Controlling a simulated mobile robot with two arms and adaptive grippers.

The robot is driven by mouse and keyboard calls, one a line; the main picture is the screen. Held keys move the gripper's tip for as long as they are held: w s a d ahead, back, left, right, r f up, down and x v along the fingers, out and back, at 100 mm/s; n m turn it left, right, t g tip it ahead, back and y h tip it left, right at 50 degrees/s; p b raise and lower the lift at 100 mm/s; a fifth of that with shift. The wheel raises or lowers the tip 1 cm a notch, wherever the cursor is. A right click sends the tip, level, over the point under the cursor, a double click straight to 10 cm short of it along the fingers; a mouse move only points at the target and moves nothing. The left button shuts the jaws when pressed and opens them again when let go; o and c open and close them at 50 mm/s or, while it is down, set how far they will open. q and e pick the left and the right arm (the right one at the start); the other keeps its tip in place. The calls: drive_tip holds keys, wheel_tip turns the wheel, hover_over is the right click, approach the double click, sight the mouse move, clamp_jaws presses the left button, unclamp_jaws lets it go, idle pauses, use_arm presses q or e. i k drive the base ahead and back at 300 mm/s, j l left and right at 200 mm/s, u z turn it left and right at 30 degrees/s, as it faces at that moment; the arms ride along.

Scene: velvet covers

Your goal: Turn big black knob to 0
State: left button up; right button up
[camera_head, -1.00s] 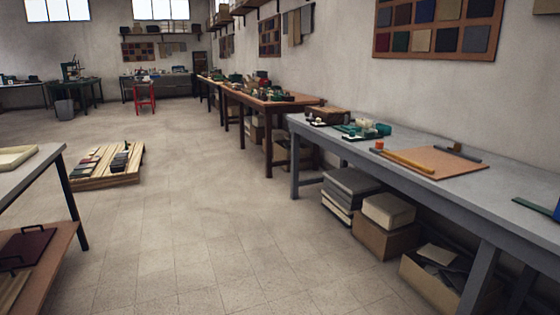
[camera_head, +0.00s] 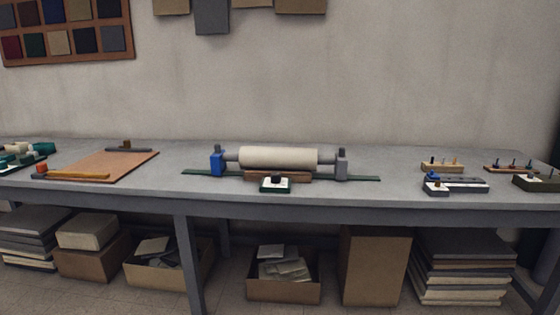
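A small dark green box with a white top plate (camera_head: 268,188) sits at the front of the grey bench, before a roller device. A small black knob-like part (camera_head: 276,181) stands on its plate. Another small box with a white top (camera_head: 435,188) and a dark knob-like part sits farther right. I cannot tell which of these is the big black knob, and any 0 mark or pointer is too small to read. Neither of my grippers is in view.
The grey bench (camera_head: 385,155) spans the view. A roller device (camera_head: 280,157) stands at its middle, with a brown board (camera_head: 108,165) to its left and small peg racks (camera_head: 442,167) at right. Boxes and stacked sheets (camera_head: 465,265) fill the space below.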

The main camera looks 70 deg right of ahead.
sight(275, 177)
drive_tip(key=z, duration=2.25)
drive_tip(key=i+j+z, duration=0.15)
drive_tip(key=z, duration=0.3)
drive_tip(key=i+j+z, duration=0.1)
drive_tip(key=z, duration=0.35)
